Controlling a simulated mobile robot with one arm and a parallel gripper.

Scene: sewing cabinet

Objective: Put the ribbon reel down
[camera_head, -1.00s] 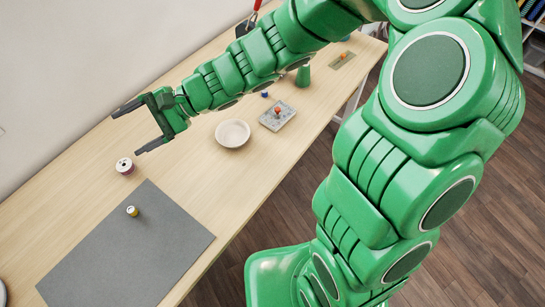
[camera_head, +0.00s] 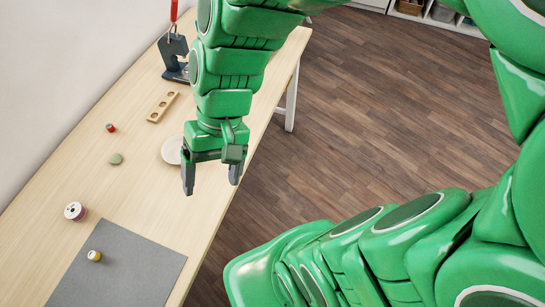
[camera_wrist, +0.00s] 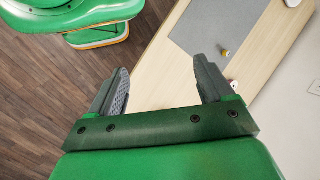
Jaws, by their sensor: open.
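In the wrist view a small part of what looks like the reel (camera_wrist: 233,84) shows beside the right finger; the rest is hidden. My gripper (camera_head: 211,182) is open and empty, to the right of the reel and apart from it, near the table's front edge. In the wrist view my gripper (camera_wrist: 161,66) has nothing between its fingers.
A pale bowl (camera_head: 171,152) is partly hidden behind my gripper. A green disc (camera_head: 115,159), a small red item (camera_head: 110,128), a wooden holder (camera_head: 163,107) and a dark machine (camera_head: 174,58) stand farther back. The table around the reel is clear.

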